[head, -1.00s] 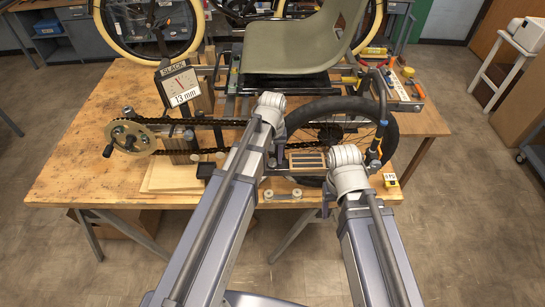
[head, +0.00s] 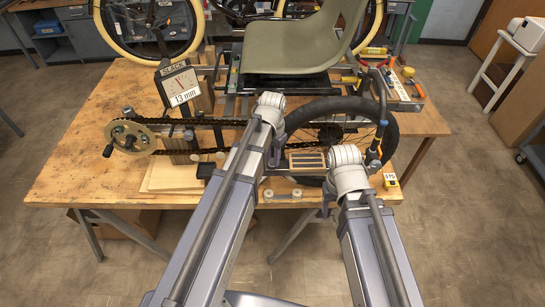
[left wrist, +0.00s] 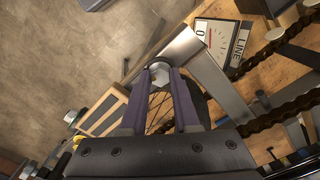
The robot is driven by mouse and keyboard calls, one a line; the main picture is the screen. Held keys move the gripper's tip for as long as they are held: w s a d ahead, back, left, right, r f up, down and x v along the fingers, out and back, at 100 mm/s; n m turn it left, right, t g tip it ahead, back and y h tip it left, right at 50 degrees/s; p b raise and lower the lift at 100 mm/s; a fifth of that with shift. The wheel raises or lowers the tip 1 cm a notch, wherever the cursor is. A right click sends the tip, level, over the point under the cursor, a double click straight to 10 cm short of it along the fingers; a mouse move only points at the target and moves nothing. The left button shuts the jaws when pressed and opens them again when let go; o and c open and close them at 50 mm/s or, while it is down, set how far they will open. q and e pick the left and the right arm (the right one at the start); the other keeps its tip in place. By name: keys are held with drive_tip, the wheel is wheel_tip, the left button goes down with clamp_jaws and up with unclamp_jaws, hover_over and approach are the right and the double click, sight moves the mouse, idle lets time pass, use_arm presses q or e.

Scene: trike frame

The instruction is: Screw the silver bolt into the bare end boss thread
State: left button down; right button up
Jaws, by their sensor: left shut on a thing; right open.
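My left gripper (left wrist: 159,75) is shut on the silver bolt (left wrist: 159,69), whose round head shows between the fingertips in the left wrist view. The bolt is at the near end of a flat silver bar of the frame (left wrist: 192,47). The boss thread is hidden behind the head and fingers, so I cannot tell how far the bolt is in. In the head view my left gripper (head: 277,155) hangs left of the slotted wooden block, mostly behind its arm. My right gripper (head: 328,203) hangs open by the table's front edge, partly hidden by its wrist.
The chain (head: 220,122) runs from the chainring (head: 130,136) to the rear wheel (head: 388,130). A slack gauge (head: 180,88) reads 13 mm. The slotted block (head: 307,162) is between my arms. A seat (head: 300,45) stands behind. The table's left front (head: 80,180) is clear.

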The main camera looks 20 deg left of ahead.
use_arm(q)
drive_tip(key=m, duration=0.4)
drive_tip(key=c, duration=0.7)
unclamp_jaws()
drive_tip(key=shift+c, duration=0.2)
drive_tip(key=n, duration=1.1)
drive_tip(key=shift+n, duration=0.4)
